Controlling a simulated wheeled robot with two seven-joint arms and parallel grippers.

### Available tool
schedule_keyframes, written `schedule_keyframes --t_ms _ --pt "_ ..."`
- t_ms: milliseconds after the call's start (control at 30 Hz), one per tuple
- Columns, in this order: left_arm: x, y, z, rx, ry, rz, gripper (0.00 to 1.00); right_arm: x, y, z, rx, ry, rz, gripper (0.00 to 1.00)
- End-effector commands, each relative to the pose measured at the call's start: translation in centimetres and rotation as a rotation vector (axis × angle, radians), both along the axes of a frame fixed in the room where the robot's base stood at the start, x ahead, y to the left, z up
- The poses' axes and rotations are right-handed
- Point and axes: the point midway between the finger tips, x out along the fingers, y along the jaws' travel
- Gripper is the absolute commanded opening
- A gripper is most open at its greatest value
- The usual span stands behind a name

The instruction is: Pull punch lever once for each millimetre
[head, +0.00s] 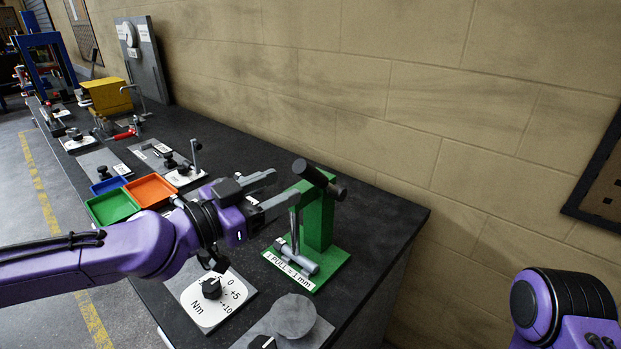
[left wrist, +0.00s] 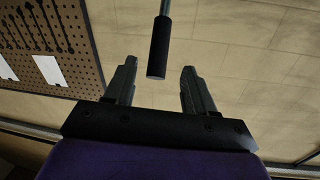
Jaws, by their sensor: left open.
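The punch (head: 319,222) is a green stand with a "1 PULL = 1 mm" label (head: 289,271) on its base, near the bench's right end. A dark cylindrical handle (head: 312,173) slants across its top. In the left wrist view a black lever grip (left wrist: 159,48) on a thin metal rod shows between and just beyond the fingertips, touching neither. My left gripper (head: 286,184) is open and empty, its fingers pointing at the upper part of the stand; it also shows in the left wrist view (left wrist: 157,75). Only part of my right arm shows at the lower right; its gripper is out of frame.
A dial plate (head: 216,302) marked Nm lies in front of the punch, and a grey round piece (head: 295,315) stands nearer. Green (head: 112,207) and orange (head: 151,190) trays lie left of my gripper. The block wall runs behind the bench (head: 375,218).

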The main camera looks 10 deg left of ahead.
Motion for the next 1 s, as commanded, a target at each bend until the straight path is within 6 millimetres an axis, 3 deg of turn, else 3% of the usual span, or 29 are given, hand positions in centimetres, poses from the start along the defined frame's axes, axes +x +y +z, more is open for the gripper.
schedule_keyframes --t_ms 133,400,767,933,1000 --pt "2.2 -1.9 -0.6 0.002 0.006 -0.003 0.55 0.0 0.0 -1.1 0.0 0.0 0.0 0.43" --pt "5.7 -4.7 0.0 -0.002 0.004 -0.001 0.55 0.0 0.0 -0.7 0.0 0.0 0.0 0.43" --pt "6.3 -5.1 0.1 -0.005 0.002 0.0 0.55 0.0 0.0 -0.7 0.0 0.0 0.0 0.43" --pt "6.3 -5.1 0.0 -0.005 0.002 0.0 0.0 0.0 0.0 -0.7 0.0 0.0 0.0 0.43" --pt "6.3 -5.1 0.0 -0.005 0.002 0.0 0.0 0.0 0.0 -0.7 0.0 0.0 0.0 0.43"
